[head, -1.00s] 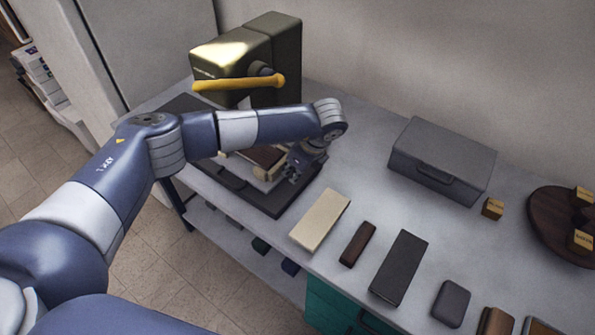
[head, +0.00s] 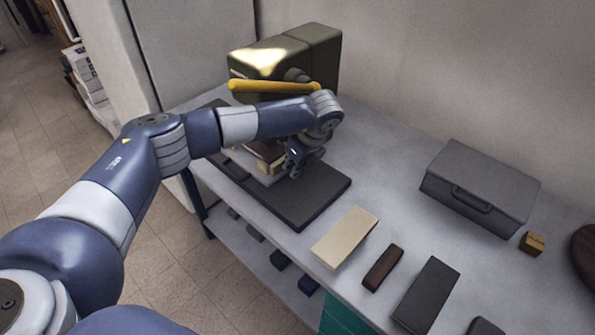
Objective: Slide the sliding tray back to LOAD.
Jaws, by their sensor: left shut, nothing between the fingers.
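The sliding tray (head: 267,180) is a light, low piece bearing a brown, book-like block (head: 268,150). It sits on a long dark base board (head: 310,195), under and in front of an olive-green press (head: 290,60) with a yellow handle (head: 270,86). My left gripper (head: 296,170) is shut with nothing in it, pointing down at the right side of the tray. It looks close against the tray, but I cannot tell whether they touch. My left forearm hides part of the tray and press. No LOAD mark is legible. My right gripper is out of view.
To the right lie a cream block (head: 344,237), a brown block (head: 382,267) and a dark slab (head: 426,293). A grey case (head: 480,185) stands behind, with a small wooden cube (head: 532,242). The board's right end is bare.

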